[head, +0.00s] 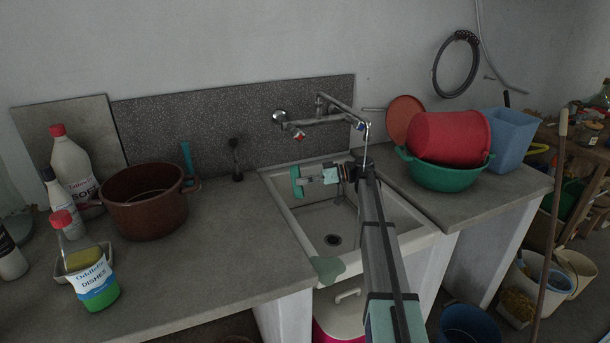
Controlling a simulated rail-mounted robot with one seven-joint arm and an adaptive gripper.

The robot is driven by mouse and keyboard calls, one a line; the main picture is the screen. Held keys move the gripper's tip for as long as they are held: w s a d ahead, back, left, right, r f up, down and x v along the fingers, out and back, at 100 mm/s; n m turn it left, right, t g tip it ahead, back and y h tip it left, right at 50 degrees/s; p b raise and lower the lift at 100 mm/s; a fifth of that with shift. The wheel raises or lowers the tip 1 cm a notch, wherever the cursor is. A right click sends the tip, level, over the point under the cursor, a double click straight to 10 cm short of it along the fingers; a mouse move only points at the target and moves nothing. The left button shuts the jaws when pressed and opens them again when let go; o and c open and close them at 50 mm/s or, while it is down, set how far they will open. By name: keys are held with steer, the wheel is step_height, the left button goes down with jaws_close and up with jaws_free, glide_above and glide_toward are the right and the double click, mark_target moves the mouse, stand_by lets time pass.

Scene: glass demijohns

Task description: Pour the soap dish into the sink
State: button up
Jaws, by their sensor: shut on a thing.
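My gripper (308,179) reaches over the sink from the right and is shut on a small green thing (296,182). It looks like the soap dish, tipped up and seen nearly edge-on, above the left side of the basin. Its inside and any contents cannot be made out. The white sink (292,222) is set between two counters, with a dark drain (333,240) in its floor. No soap shows in the visible part of the basin. My arm hides part of its right side.
A wall tap (325,121) hangs above the sink. A green patch, perhaps a cloth (328,269), lies on the front rim. A green basin (442,176) holds a red tub (447,138) right.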

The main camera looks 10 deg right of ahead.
steer(key=a, duration=0.1)
steer(key=a+h+p, duration=0.1)
steer(key=h+p, duration=0.1)
steer(key=shift+w+a+r, duration=0.15)
steer(key=shift+w+a, duration=0.1)
steer(key=shift+a, duration=0.15)
steer(key=a+f+h+p, duration=0.1)
steer(key=a+h, duration=0.1)
steer(key=h, duration=0.1)
steer(key=w+a+f+g+h+p, duration=0.1)
steer(key=a+h+p, duration=0.1)
steer(key=a+h, duration=0.1)
steer(key=a+f+g+h+p, duration=0.1)
steer(key=a+h, duration=0.2)
steer(key=h, duration=0.1)
steer(key=shift+w+f, duration=0.15)
steer(key=shift+w, duration=0.15)
steer(key=shift+w+a+f+g+h+p, duration=0.1)
steer(key=shift+a+f+g+h+p, duration=0.2)
steer(key=shift+a+f+h, duration=0.4)
steer(key=shift+r, duration=0.15)
steer(key=shift+r, duration=0.1)
